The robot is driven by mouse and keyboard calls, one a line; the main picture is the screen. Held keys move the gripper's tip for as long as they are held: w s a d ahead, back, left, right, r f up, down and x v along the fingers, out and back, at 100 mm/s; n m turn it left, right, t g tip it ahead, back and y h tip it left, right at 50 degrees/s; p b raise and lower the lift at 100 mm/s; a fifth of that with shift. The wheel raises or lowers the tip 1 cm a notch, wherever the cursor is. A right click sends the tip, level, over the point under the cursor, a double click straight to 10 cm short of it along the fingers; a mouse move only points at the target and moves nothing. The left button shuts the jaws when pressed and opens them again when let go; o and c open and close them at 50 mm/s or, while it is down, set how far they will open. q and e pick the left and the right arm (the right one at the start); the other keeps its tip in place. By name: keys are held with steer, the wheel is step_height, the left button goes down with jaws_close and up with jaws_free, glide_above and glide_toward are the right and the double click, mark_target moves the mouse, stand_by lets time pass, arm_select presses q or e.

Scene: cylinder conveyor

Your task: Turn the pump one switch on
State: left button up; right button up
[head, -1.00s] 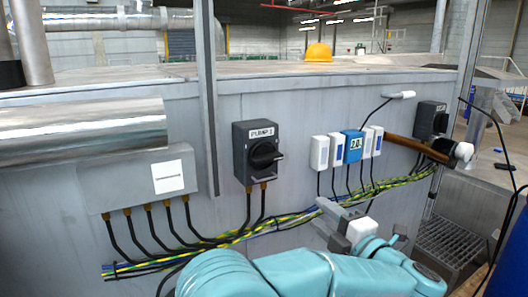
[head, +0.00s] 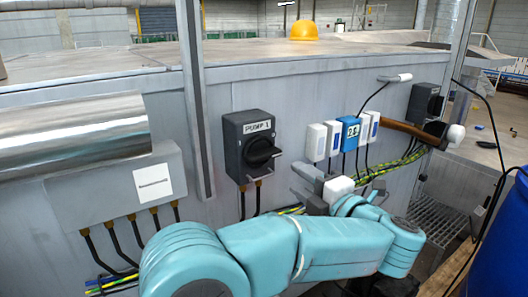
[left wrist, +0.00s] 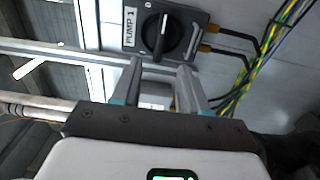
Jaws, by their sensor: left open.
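The pump one switch (head: 232,158) is a dark grey box labelled "PUMP 1" on the metal wall, left of centre in the head view. Its black rotary knob (head: 261,152) faces out. My left gripper (head: 302,182) is open and empty, to the right of and below the knob, apart from it. In the left wrist view the box (left wrist: 190,16) is at the top, with the knob (left wrist: 165,38) just beyond the fingertips. The open fingers (left wrist: 160,66) point toward the knob, and a gap shows between them. My right gripper is not in view.
White and blue boxes (head: 351,130) hang right of the switch, and a second dark switch box (head: 424,103) is farther right. A brown-handled tool (head: 405,129) is near it. Cables (head: 390,171) run below. A vertical metal post (head: 193,100) stands left of the switch.

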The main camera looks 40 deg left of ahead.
mark_target(267, 158)
arm_select(q)
steer(key=p+x, duration=0.4)
steer(key=x, duration=1)
steer(key=shift+s+f, duration=0.1)
steer(key=shift+d, duration=0.25)
steer(key=shift+c, duration=0.3)
steer(key=shift+a, duration=0.1)
jaws_close()
